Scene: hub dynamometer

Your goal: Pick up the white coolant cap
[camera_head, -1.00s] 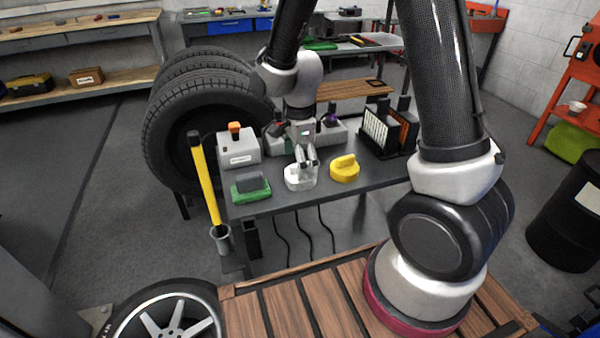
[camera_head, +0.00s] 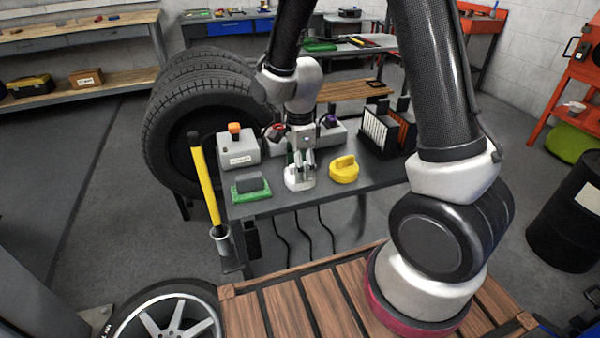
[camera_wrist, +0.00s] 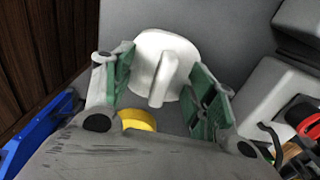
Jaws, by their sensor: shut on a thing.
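The white coolant cap (camera_head: 299,183) is at the front of the dark grey table (camera_head: 378,176), between a green-based block and a yellow cap. In the wrist view, the cap (camera_wrist: 172,47) is a round white disc with a raised bar handle. My gripper (camera_head: 300,168) points down at the cap. Its green-padded fingers (camera_wrist: 162,88) stand on either side of the cap, and it is shut on it. The fingers hide part of the cap in the head view. I cannot tell whether the cap is clear of the table top.
The yellow cap (camera_head: 344,171) stands close on the right. The green-based block (camera_head: 251,187) lies on the left, with a grey box with an orange knob (camera_head: 238,149) behind it. A rack of upright panels (camera_head: 382,134) stands at the right back. A yellow-handled bar (camera_head: 204,180) leans at the table's left edge.

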